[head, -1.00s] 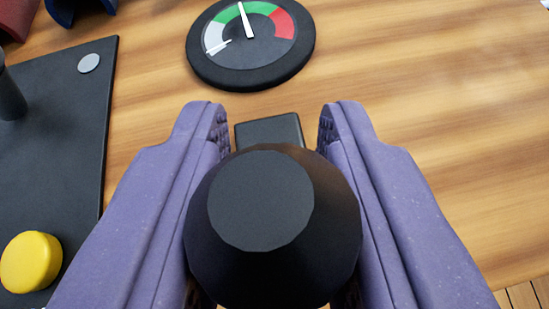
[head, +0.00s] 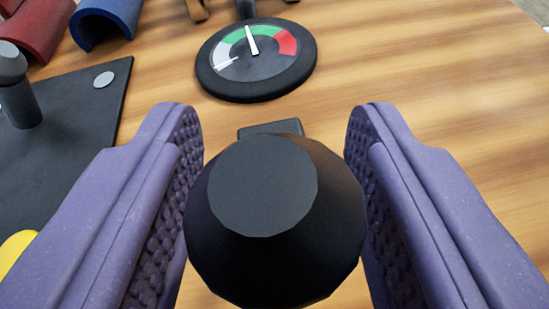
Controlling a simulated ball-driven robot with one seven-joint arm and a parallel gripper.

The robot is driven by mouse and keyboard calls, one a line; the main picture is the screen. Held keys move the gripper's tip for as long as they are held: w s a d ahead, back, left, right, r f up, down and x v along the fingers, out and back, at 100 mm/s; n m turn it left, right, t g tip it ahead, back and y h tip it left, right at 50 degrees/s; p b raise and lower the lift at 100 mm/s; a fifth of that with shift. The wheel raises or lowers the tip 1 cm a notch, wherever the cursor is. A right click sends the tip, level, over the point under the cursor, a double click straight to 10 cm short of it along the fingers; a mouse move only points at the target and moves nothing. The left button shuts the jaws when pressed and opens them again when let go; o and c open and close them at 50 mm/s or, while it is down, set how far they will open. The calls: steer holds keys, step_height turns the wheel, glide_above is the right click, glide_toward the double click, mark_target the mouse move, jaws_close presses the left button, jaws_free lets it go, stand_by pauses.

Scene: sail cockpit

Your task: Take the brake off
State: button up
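A black knob with a flat round top (head: 265,190), perhaps the brake control, stands between the fingers of my gripper (head: 272,135). The purple fingers are spread, with a gap on each side of the knob near the tips. A small dark block (head: 270,129) shows just behind the knob. The knob hides whatever is below it, so I cannot tell what it is mounted on. No brake label shows.
A round dial (head: 256,60) with white, green and red sectors and a white pointer lies beyond the knob. A black panel (head: 70,150) with a grey post (head: 20,95) and a yellow button (head: 14,248) is at left. Red (head: 35,28) and blue (head: 105,20) curved pieces lie behind. Wood at right is clear.

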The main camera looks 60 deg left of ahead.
steer(key=p+v, duration=0.3)
steer(key=v, duration=0.4)
steer(key=shift+s+d, duration=0.25)
steer(key=shift+r, duration=0.15)
